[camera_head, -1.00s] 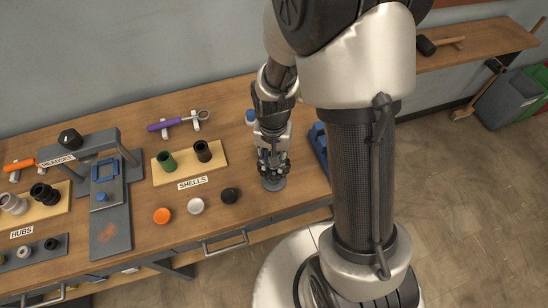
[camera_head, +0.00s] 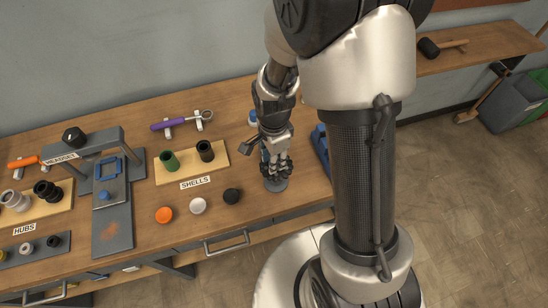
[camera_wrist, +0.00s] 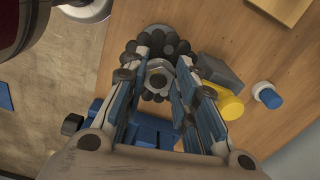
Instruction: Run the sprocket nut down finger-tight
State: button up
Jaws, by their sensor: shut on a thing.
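In the wrist view, the sprocket nut (camera_wrist: 158,79), a pale metal hex ring, sits between the blue-padded fingers of my gripper (camera_wrist: 160,82). The fingers are closed on its two sides. Dark scalloped edges of what looks like the sprocket (camera_wrist: 150,96) show around and under the nut. A round grey base (camera_wrist: 158,36) shows beyond it. In the head view, my gripper (camera_head: 276,165) points down over the round grey base (camera_head: 276,185) on the bench. The nut is hidden there by the fingers, and its thread cannot be seen.
Close beside my gripper in the wrist view are a grey block (camera_wrist: 219,71), a yellow part (camera_wrist: 229,103), a blue-and-white cap (camera_wrist: 268,96) and a blue tray (camera_wrist: 153,132). In the head view, the shells board (camera_head: 215,174) and a black cap (camera_head: 231,196) stand left.

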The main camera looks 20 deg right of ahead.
jog(key=shift+w+r+m, duration=0.1)
jog(key=shift+w+m, duration=0.15)
jog(key=shift+m, duration=0.55)
jog(key=o, duration=1.1)
jog(key=shift+s, duration=0.15)
notch_tip(320, 180, up, 12)
jog(key=shift+f, duration=0.1)
